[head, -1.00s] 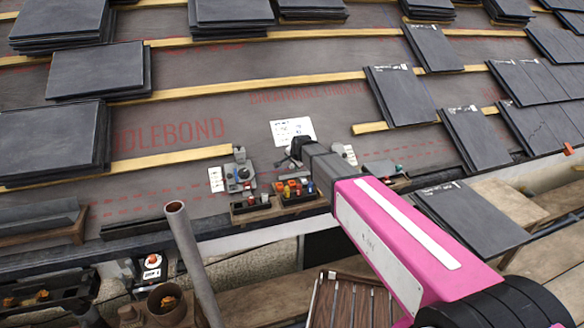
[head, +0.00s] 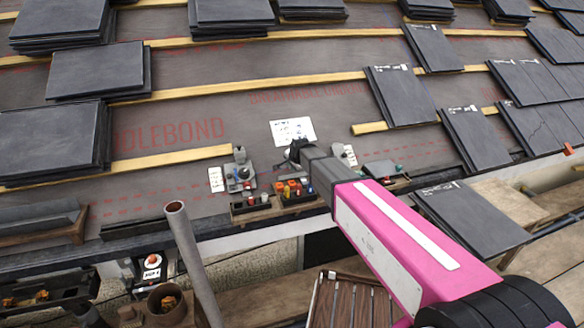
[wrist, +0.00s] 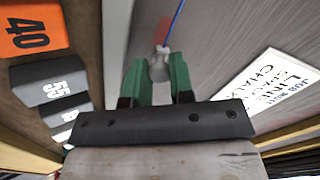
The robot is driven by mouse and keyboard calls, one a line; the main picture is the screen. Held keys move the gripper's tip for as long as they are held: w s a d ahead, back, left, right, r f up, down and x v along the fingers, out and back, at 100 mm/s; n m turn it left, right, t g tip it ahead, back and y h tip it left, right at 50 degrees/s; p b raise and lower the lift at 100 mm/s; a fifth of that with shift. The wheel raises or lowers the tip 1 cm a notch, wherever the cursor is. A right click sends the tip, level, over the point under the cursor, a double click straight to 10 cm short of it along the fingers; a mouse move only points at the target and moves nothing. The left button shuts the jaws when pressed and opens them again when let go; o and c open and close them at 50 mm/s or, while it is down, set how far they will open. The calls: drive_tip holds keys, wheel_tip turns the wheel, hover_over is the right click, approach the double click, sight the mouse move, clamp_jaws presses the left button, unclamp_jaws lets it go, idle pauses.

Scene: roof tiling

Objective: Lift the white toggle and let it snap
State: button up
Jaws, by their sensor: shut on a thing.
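My gripper (wrist: 157,72) has green fingers, shut on the white toggle (wrist: 159,66) in the wrist view. The toggle is a small pale piece between the fingertips, partly hidden by them. A thin blue line (wrist: 178,20) runs up from it over the grey membrane. In the head view my gripper (head: 290,155) is a dark shape just below the white sheet, and the toggle cannot be made out there. How far the toggle is off the membrane is unclear.
The job sheet (head: 293,131) lies on the membrane close to my gripper. Trays of coloured pieces (head: 297,193) stand below it. Numbered blocks, orange (wrist: 35,35) and grey (wrist: 62,83), show at left in the wrist view. Slate stacks (head: 57,138) and wooden battens (head: 235,88) surround the bare membrane.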

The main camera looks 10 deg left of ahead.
drive_tip(key=shift+r, duration=0.1)
drive_tip(key=shift+v, duration=2)
drive_tip(key=o, duration=0.8)
drive_tip(key=shift+s, duration=0.1)
drive_tip(key=v, duration=0.6)
drive_tip(key=shift+d, duration=0.1)
drive_tip(key=s+d+f+n+g+h, duration=0.1)
drive_tip(key=s+d+f, duration=0.2)
drive_tip(key=d, duration=0.7)
drive_tip(key=s+d+f+n+g+h, duration=0.1)
drive_tip(key=s+d+f, duration=0.15)
drive_tip(key=d, duration=0.85)
drive_tip(key=s+d+f+n+g, duration=0.1)
drive_tip(key=s+d, duration=0.4)
drive_tip(key=d, duration=0.2)
drive_tip(key=s+d+f+n+g+h, duration=0.1)
drive_tip(key=s+d+f, duration=0.1)
drive_tip(key=s+d, duration=0.3)
drive_tip(key=s+d+f+n+g, duration=0.2)
drive_tip(key=s+d, duration=0.3)
drive_tip(key=d, duration=0.3)
drive_tip(key=shift+d+h, duration=0.3)
drive_tip(key=shift+d, duration=0.1)
